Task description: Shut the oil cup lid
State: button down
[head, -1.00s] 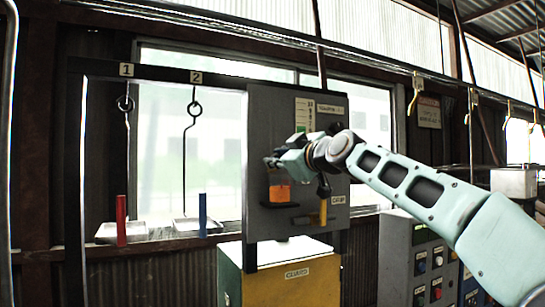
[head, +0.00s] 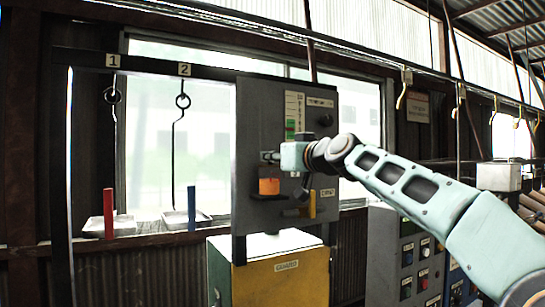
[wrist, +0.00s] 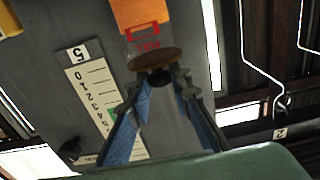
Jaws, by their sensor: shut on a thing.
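The oil cup (head: 269,187) is on the front of the grey panel, its lower part orange. In the wrist view the orange part of the cup (wrist: 140,12) is at the top, with a clear part and red marking below it. The brown round lid (wrist: 155,59) lies at the mouth end of the cup, just beyond my fingertips. My gripper (head: 268,157) is just above the cup in the head view. In the wrist view my gripper (wrist: 160,82) has its fingers converging at the lid, shut on it; the exact contact is partly hidden.
A scale plate (wrist: 105,110) is on the panel beside my fingers. A yellow handle (head: 312,204) sits right of the cup. Hooks 1 (head: 112,96) and 2 (head: 183,101) hang at the left. A yellow guard box (head: 280,280) stands below the panel.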

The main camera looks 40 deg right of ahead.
jog(key=shift+f, duration=0.1)
dwell(0.3)
jog(key=c, duration=1.8)
grip_release()
jog(key=shift+o, duration=0.2)
jog(key=shift+s, duration=0.1)
jog(key=v, duration=1.1)
jog(key=shift+s, duration=0.4)
